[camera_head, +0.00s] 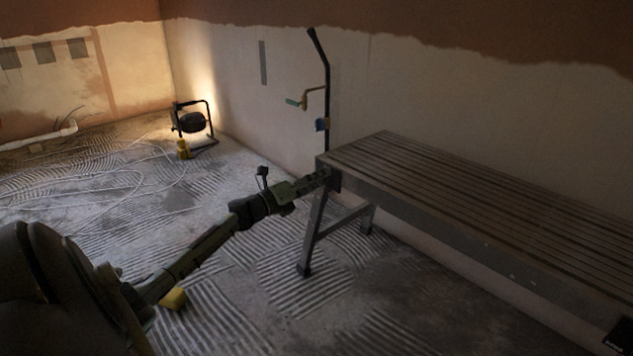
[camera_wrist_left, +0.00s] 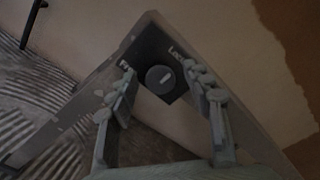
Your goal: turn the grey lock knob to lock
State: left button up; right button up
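The grey lock knob (camera_wrist_left: 159,79) is a dark round cap with a short pale mark, on a black plate (camera_wrist_left: 150,48) at the bench's corner. The plate bears a label that looks like "Free" on the left and one like "Lock" at upper right. I cannot tell for sure which label the mark points to. My left gripper (camera_wrist_left: 166,88) is open, its fingers apart on either side of the knob in the left wrist view; contact is unclear. In the head view my left gripper (camera_head: 324,178) is at the bench's near-left corner and the knob is hidden. My right gripper is not in view.
The slatted bench (camera_head: 470,195) runs right along the wall. Its leg (camera_head: 311,235) stands below my gripper. A black pole (camera_head: 327,95) with a crank handle rises behind. A lit work lamp (camera_head: 190,120) and cables lie on the ridged floor. A yellow block (camera_head: 173,298) lies near my arm.

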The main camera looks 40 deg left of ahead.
pick_arm(q)
jog(key=shift+s, duration=0.1)
jog(key=s+a, duration=0.1)
jog(key=s, duration=1)
jog(key=shift+s, duration=0.4)
